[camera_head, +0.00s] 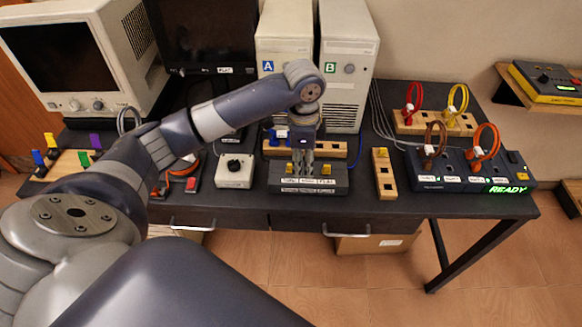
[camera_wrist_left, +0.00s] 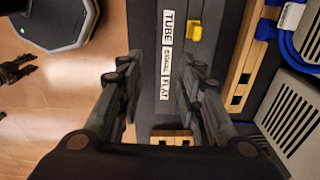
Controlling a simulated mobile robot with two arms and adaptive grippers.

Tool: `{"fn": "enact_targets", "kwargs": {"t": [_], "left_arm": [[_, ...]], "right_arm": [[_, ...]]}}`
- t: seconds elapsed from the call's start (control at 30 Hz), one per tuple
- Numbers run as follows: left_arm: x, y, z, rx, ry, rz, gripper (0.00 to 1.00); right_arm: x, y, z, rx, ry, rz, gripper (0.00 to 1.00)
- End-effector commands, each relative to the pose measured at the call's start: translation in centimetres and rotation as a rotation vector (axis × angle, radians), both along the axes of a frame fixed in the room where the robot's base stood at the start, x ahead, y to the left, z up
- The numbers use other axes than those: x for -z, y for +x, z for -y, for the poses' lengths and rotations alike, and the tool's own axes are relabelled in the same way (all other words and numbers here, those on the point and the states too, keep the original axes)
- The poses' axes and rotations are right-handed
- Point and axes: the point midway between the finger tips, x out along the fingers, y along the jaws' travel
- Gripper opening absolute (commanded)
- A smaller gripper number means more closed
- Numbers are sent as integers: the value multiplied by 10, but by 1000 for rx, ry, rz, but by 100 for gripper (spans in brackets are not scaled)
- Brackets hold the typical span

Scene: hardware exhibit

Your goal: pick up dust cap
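No part is labelled as the dust cap; small yellow caps show in several places. In the left wrist view a yellow cap (camera_wrist_left: 195,32) sits on the dark box (camera_wrist_left: 143,60) labelled TUBE and FLAT, beyond my fingertips. In the head view a small yellow piece (camera_head: 326,169) shows on this box, and another yellow cap (camera_head: 381,152) sits on a narrow wooden block (camera_head: 385,180) to its right. My left gripper (camera_head: 303,170) points down over the box. In the wrist view its fingers (camera_wrist_left: 158,75) stand apart with nothing between them.
A wooden rail (camera_head: 340,149) and two computer towers (camera_head: 347,45) stand behind the box. A white knob box (camera_head: 235,171) is to its left. A dark panel (camera_head: 470,175) with cable loops and a READY display is at right. A monitor (camera_head: 75,55) stands at back left.

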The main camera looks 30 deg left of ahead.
Motion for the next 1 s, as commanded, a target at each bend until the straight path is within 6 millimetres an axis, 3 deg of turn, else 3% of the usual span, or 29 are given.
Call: {"fn": "enact_targets", "kwargs": {"t": [0.03, 0.1, 0.3, 0.6, 0.77, 1.0], "left_arm": [[-17, 8, -17, -12, 14, -4, 33], [-33, 14, -33, -20, 18, -16, 33], [-55, 18, -55, -37, 15, -37, 33], [-14, 18, -55, -37, 13, -40, 33], [-1, 19, -55, -37, 14, -37, 33], [29, 20, -54, -38, 13, -40, 33]], "right_arm": [[0, 0, 0, 0, 0, 0, 40], [0, 1, 1, -1, -1, 1, 40], [-1, 3, 5, -2, -5, 4, 40], [-6, 4, 9, -4, -11, 5, 40], [-7, 4, 10, -4, -11, 6, 40], [-20, 4, 9, -4, -11, 6, 40]]}}
